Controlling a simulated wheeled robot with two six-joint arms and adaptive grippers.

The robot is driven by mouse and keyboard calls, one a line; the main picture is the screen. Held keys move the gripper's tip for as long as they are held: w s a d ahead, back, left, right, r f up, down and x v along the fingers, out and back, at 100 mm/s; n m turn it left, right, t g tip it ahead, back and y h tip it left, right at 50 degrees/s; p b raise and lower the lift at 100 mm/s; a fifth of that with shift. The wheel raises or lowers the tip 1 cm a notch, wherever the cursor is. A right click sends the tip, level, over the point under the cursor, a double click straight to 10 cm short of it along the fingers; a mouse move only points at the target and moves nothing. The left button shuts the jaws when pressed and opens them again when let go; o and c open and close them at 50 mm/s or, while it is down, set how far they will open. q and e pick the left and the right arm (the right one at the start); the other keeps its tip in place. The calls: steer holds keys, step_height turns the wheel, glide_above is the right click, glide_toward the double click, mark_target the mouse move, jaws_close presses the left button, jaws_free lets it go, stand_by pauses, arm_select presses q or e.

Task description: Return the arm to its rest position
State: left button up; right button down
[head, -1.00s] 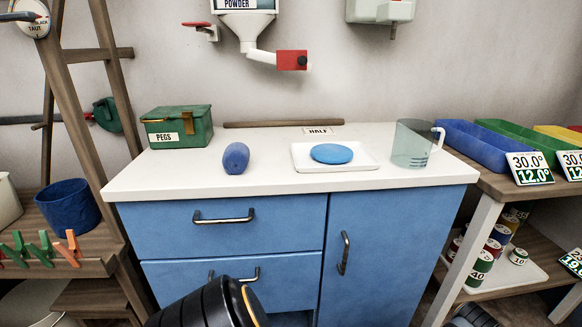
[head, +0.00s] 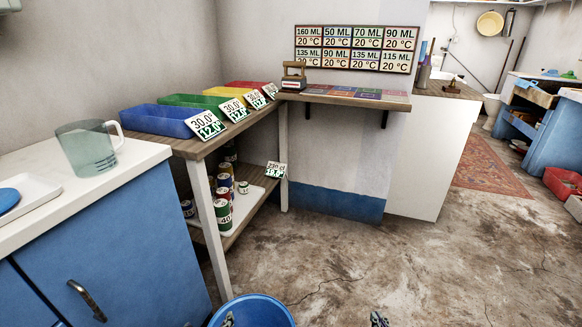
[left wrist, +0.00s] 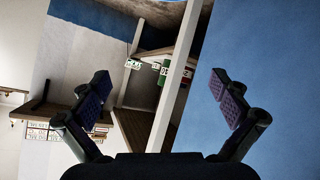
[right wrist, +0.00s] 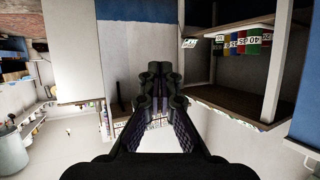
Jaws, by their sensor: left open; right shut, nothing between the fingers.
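My right gripper (right wrist: 158,88) is shut and empty in the right wrist view, with its fingertips together. Only a small dark tip of it (head: 378,319) shows at the bottom edge of the head view. My left gripper (left wrist: 160,90) is open in the left wrist view, with its two fingers wide apart and nothing held between them. The shelf and a blue surface show behind it. Most of both arms is outside the head view, so their full pose is hidden.
The white counter (head: 130,160) with a clear jug (head: 88,148) is at left. A wooden table holds blue (head: 160,120), green and other trays, with cans on the shelf below. A blue tub (head: 255,308) is at the bottom edge. Open floor (head: 420,240) lies at right.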

arm_select(q)
step_height(320, 180, up, 4)
steer(key=s+m+t+p, duration=0.1)
steer(key=s+m+p, duration=0.1)
steer(key=m+p, duration=0.15)
steer(key=s+a+f+g+y+p, duration=0.1)
steer(key=s+a+f+g+p, duration=0.15)
steer(key=s+f+p, duration=0.45)
steer(key=s+a+f+g+p, duration=0.1)
steer(key=s+f+g+p, duration=0.2)
steer(key=p, duration=0.8)
arm_select(e)
steer(key=s+d+f+g+h, duration=0.1)
steer(key=s+d+f+g, duration=0.4)
steer(key=s+f, duration=0.5)
arm_select(q)
steer(key=s+a+g+p, duration=0.1)
steer(key=s+g+p, duration=0.1)
steer(key=s+p, duration=0.5)
steer(key=s+a+g+p, duration=0.2)
steer(key=s+p, duration=0.5)
steer(key=s, duration=0.8)
steer(key=shift+a+f+g+y+p, duration=0.3)
steer(key=shift+f+g+p, duration=0.1)
steer(key=shift+g, duration=0.45)
arm_select(e)
steer(key=s+d+f+g+h, duration=0.1)
steer(key=s+g, duration=0.6)
steer(key=s, duration=1.5)
steer(key=shift+d, duration=0.6)
